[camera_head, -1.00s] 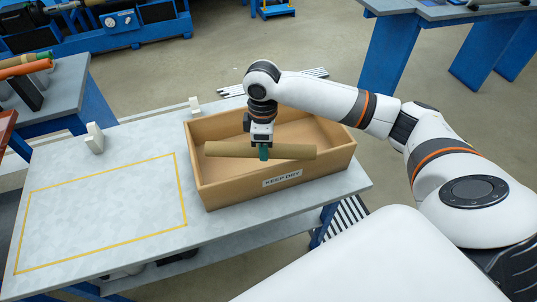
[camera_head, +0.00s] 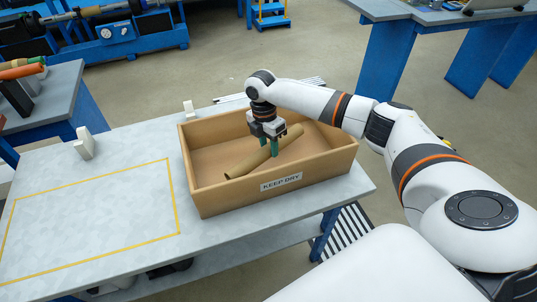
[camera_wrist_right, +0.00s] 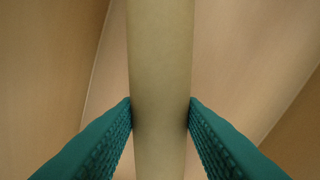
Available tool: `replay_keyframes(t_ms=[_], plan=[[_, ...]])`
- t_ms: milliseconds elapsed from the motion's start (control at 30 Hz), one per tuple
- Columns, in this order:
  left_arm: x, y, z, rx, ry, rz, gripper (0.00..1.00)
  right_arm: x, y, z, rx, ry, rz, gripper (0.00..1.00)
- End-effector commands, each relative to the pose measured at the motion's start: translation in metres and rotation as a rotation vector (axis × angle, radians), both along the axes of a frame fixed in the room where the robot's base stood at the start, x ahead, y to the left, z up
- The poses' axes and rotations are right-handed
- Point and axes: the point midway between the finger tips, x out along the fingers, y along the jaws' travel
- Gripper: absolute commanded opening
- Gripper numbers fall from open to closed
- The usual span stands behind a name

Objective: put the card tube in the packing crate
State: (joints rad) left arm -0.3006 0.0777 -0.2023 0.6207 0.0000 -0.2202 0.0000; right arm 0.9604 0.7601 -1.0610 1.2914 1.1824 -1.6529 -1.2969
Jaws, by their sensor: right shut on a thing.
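The brown card tube (camera_head: 246,164) is inside the packing crate (camera_head: 322,171), a tan open box with a "KEEP DRY" label on its front wall. The tube lies slantwise, its near end to the left and its far end to the right. I cannot tell whether it touches the crate floor. My right gripper (camera_head: 269,147) reaches down into the crate, its green fingers shut on the tube near its middle. In the right wrist view, the tube (camera_wrist_right: 160,70) runs between both fingers (camera_wrist_right: 160,115), which touch its sides. My left gripper is not in view.
The crate stands on a grey table (camera_head: 150,142) with a yellow outlined area to the left, which is empty. A small white block (camera_head: 84,145) stands behind that area. A side table with orange and green rolls (camera_head: 20,70) is at the far left.

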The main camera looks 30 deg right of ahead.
Motion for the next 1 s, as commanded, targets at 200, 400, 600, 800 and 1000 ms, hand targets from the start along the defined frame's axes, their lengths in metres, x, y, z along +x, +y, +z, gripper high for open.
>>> replay_keyframes(t_ms=[200, 400, 600, 800, 1000], plan=[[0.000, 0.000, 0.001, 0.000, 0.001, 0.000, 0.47, 0.000, 0.000, -0.021, 0.000, 0.002, -0.001, 0.12], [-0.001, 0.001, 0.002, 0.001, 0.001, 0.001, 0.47, 0.000, 0.000, -0.040, -0.001, -0.002, 0.000, 0.12], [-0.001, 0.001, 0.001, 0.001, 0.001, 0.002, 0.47, 0.000, 0.000, -0.040, -0.001, -0.002, 0.000, 0.12], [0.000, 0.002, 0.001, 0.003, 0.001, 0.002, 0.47, 0.000, 0.000, -0.041, -0.001, -0.001, -0.001, 0.56], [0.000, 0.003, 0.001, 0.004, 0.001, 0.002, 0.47, 0.000, 0.000, -0.041, -0.001, -0.001, -0.001, 0.57]])
